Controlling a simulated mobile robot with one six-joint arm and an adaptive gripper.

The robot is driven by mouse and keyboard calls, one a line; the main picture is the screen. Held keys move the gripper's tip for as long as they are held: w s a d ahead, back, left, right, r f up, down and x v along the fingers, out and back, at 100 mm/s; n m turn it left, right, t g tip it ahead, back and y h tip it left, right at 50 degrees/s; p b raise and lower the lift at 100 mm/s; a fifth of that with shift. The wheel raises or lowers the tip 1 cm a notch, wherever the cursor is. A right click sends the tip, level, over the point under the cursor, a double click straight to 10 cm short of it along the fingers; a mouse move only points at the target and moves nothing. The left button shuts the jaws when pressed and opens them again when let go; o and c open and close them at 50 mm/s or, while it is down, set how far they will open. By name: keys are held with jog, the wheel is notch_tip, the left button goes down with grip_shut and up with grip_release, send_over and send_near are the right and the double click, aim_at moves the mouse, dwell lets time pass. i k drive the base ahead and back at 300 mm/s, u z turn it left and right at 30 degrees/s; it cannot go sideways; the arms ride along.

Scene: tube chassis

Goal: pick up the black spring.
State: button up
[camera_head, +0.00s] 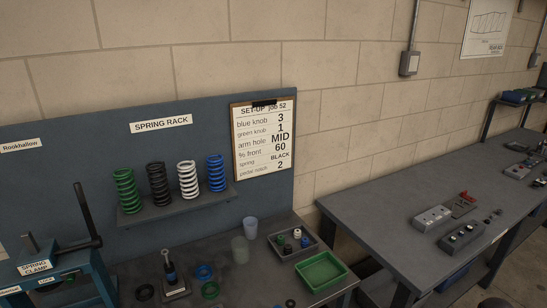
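The black spring (158,185) stands upright on the spring rack shelf (180,207), against a blue-grey back panel. It is between the green spring (127,190) on its left and the white spring (188,179) on its right. A blue spring (216,173) stands at the right end of the shelf. A clipboard sheet (263,140) to the right reads "spring BLACK". My gripper is not in view.
A teal spring clamp (60,270) with an upright dark lever stands at the lower left. The bench below the shelf holds cups, rings, a grey tray (312,247) and a green tray (321,284). A second bench (380,205) stands at the right.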

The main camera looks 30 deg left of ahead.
aim_at(156, 169)
jog(key=u, duration=0.45)
jog(key=i, duration=0.55)
jog(key=u, duration=0.8)
jog(key=i, duration=0.55)
jog(key=u, duration=0.3)
